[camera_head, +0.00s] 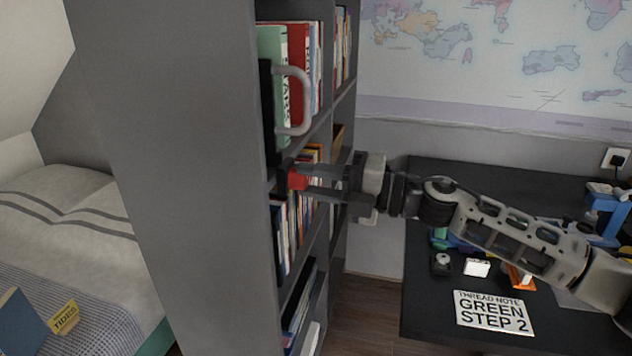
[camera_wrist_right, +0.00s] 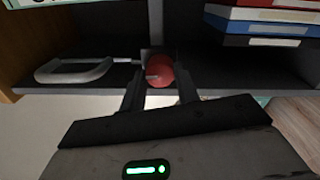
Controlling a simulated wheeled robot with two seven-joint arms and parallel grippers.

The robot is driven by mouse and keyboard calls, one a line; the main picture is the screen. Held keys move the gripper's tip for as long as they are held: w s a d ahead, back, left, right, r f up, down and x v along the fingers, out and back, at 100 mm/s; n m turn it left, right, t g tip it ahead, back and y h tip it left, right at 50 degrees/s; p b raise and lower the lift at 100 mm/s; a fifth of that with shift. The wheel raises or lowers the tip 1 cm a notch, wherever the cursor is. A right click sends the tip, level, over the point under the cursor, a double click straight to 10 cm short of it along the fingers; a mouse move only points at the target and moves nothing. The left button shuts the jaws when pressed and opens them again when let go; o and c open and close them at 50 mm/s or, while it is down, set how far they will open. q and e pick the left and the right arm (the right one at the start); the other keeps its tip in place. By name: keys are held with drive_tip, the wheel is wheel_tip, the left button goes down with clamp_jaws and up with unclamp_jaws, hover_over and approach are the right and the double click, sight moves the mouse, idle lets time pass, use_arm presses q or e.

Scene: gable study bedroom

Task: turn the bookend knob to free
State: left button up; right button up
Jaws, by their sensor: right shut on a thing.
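The red bookend knob (camera_head: 297,180) is at the front of the grey bookcase, at the level of the middle books. My right gripper (camera_head: 293,183) reaches in from the right with its fingers on either side of the knob and is shut on it. In the right wrist view the round red knob (camera_wrist_right: 160,71) sits between the two dark fingertips, in front of a shelf. The pale curved handle (camera_head: 297,100) stands above the knob beside the upper books and also shows left of the knob in the right wrist view (camera_wrist_right: 75,72). My left gripper is not in view.
The grey bookcase (camera_head: 175,150) holds several books. A black desk (camera_head: 425,290) to the right carries a note reading "THREAD NOTE GREEN STEP 2" (camera_head: 494,312) and small items. A bed (camera_head: 70,225) is at the left. Bare floor (camera_head: 365,318) shows between bookcase and desk.

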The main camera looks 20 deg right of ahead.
drive_tip(key=o, duration=1)
drive_tip(key=shift+c, duration=0.2)
use_arm(q)
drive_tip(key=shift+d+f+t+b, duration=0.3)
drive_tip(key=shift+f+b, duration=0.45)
drive_tip(key=shift+b, duration=1.45)
use_arm(e)
drive_tip(key=v, duration=1.5)
drive_tip(key=shift+s+d, duration=0.25)
drive_tip(key=shift+d, duration=0.05)
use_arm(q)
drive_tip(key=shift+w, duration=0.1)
